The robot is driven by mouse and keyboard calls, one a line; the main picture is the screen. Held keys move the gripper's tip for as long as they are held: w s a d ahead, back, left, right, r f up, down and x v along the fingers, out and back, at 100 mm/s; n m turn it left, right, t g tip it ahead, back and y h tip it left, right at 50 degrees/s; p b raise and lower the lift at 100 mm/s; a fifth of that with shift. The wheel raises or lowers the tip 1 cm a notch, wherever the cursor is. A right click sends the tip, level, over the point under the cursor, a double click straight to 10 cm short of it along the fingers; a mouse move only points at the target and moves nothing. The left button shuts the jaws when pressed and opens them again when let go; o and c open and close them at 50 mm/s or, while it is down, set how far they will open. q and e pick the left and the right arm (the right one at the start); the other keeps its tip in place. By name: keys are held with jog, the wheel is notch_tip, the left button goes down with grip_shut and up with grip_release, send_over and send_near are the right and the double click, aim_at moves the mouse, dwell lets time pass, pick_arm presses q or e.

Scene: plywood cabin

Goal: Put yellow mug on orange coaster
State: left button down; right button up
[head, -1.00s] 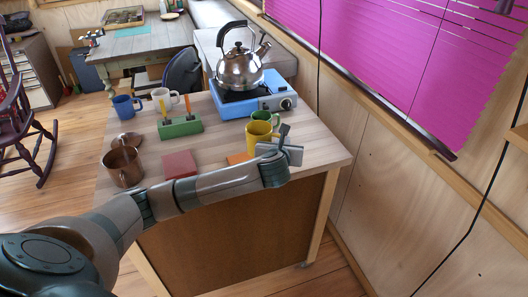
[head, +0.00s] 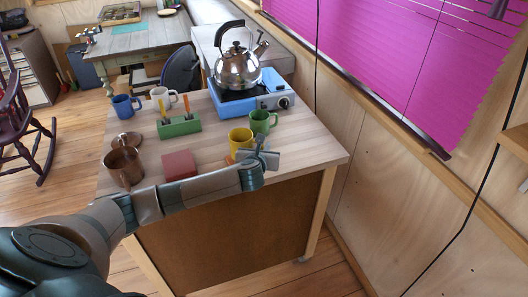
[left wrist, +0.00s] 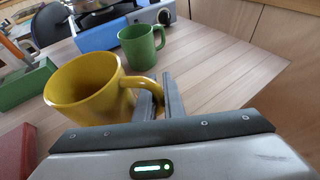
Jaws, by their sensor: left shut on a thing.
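The yellow mug (head: 238,138) is upright near the front right of the wooden counter. My left gripper (head: 259,148) is at its right side, shut on its handle; in the left wrist view the mug (left wrist: 85,92) stands left of my gripper (left wrist: 158,100), with the handle between the fingers. A small part of the orange coaster (head: 230,159) shows at the mug's lower left in the head view; the rest is hidden. I cannot tell whether the mug touches it. The coaster does not show in the left wrist view. My right gripper is not in view.
A green mug (head: 263,121) stands close behind and right of the yellow mug. A red block (head: 179,165) lies to the left, near my arm. A green holder (head: 180,126), copper pot (head: 123,167) and blue stove (head: 255,97) with a kettle (head: 238,70) stand around. The counter's right front is clear.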

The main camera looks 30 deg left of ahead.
pick_arm(q)
jog(key=shift+f+p, duration=0.3)
jog(key=shift+f, duration=0.9)
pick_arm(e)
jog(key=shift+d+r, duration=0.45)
pick_arm(q)
jog(key=shift+f, duration=0.1)
jog(key=c, duration=1.9)
grip_release()
jog(key=shift+f, duration=0.1)
jog(key=shift+o, duration=0.2)
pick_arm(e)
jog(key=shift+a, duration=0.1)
pick_arm(q)
jog(key=shift+r, duration=0.2)
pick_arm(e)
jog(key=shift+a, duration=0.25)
